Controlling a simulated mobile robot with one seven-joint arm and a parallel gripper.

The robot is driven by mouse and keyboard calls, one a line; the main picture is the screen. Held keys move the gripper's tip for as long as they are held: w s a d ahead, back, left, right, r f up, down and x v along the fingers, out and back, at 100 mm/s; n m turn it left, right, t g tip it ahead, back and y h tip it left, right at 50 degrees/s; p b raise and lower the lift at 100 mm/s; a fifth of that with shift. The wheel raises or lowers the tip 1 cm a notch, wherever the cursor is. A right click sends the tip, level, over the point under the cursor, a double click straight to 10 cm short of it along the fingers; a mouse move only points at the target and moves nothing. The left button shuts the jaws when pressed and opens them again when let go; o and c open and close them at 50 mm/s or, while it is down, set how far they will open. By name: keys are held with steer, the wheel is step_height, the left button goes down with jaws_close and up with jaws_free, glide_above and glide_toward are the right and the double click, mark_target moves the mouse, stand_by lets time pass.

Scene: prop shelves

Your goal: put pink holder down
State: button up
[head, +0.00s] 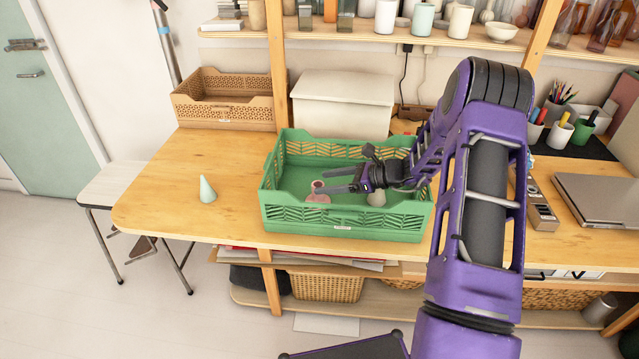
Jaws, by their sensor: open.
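A small pink holder (317,191) with a round opening at its top stands inside the green crate (345,222), near its front left part. My gripper (338,181) reaches into the crate from the right. Its fingers are open and point left at the holder. From this view I cannot tell whether the fingertips touch it. The holder's lower part is partly hidden by the crate's front wall.
A beige object (377,196) is in the crate under my gripper. A pale green cone (207,190) stands on the wooden table left of the crate. A white box (344,103) and a tan basket (224,100) stand behind. The table's left part is mostly clear.

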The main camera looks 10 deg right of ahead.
steer(key=v, duration=0.9)
